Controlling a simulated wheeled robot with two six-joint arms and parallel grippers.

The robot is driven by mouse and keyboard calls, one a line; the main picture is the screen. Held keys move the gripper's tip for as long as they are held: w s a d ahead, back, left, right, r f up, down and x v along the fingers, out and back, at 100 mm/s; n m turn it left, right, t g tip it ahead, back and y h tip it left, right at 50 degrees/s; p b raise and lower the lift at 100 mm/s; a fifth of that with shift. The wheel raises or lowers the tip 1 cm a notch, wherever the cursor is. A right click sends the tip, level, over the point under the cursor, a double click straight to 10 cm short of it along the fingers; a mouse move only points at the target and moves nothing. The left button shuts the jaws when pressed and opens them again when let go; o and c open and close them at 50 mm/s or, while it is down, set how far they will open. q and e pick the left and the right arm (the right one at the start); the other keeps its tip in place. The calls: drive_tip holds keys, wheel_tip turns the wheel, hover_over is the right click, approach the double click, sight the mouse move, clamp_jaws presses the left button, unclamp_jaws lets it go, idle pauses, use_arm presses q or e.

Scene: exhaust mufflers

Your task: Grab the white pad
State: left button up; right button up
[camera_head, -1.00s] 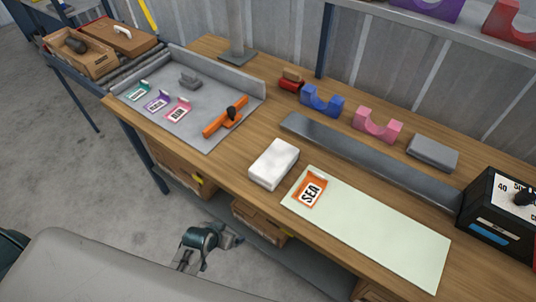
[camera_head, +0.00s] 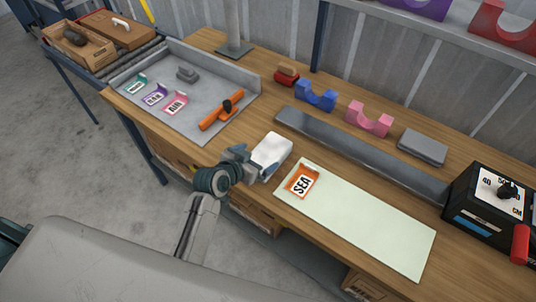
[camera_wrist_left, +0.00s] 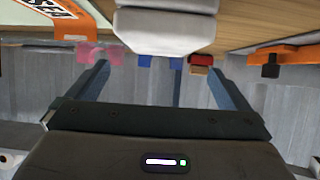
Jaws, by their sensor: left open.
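The white pad (camera_head: 272,153) is a small pale block lying on the wooden workbench (camera_head: 205,160), between the grey tray and the pale green mat. My left gripper (camera_head: 247,164) is at the pad's near left side, with its fingers spread and nothing held. In the left wrist view the pad (camera_wrist_left: 165,28) shows at the top, beyond and between the two open fingers (camera_wrist_left: 160,78). I cannot tell whether a finger touches it. My right gripper is not in view.
The pale green mat (camera_head: 365,225) with an orange SEA tag (camera_head: 302,181) lies to the right. The grey tray (camera_head: 190,108) holds tags and an orange tool (camera_head: 222,111). A long grey bar (camera_head: 350,150) lies behind the pad. A black box (camera_head: 485,205) stands at far right.

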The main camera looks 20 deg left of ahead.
sight(269, 151)
use_arm(q)
drive_tip(key=x, duration=0.2)
drive_tip(key=shift+w+f, duration=0.2)
drive_tip(key=shift+w+d+f+p, duration=0.25)
drive_tip(key=shift+w+f+p, duration=0.05)
drive_tip(key=shift+w+p, duration=0.3)
drive_tip(key=p+x, duration=0.1)
drive_tip(key=x, duration=0.2)
drive_tip(key=shift+f, duration=0.15)
drive_tip(key=shift+w+f, duration=0.2)
drive_tip(key=shift+f, duration=0.05)
drive_tip(key=shift+s, duration=0.1)
drive_tip(key=c, duration=0.9)
drive_tip(key=shift+r, duration=0.2)
